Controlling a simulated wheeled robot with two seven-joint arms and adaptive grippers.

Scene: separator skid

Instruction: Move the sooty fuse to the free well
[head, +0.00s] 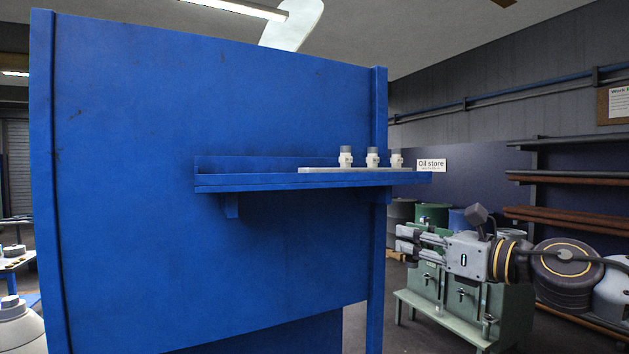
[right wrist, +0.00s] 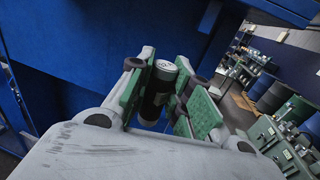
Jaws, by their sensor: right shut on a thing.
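My right gripper (head: 404,240) reaches in from the right in the head view, in front of the green cabinet and below the shelf's right end. In the right wrist view its green-padded fingers (right wrist: 160,100) are shut on a dark cylinder with a silvery top, which I take as the sooty fuse (right wrist: 157,95). Three white holders with grey tops (head: 345,157), (head: 372,157), (head: 396,160) stand on a pale strip (head: 320,170) on the blue shelf. I cannot tell a free well. My left gripper is not in view.
The blue shelf (head: 260,184) juts from a large blue panel (head: 200,110), whose right post is close to my right gripper. A green cabinet (head: 450,290) stands behind the gripper. Drums (head: 432,213) and a rack (head: 570,180) are further back. Open air lies between gripper and shelf.

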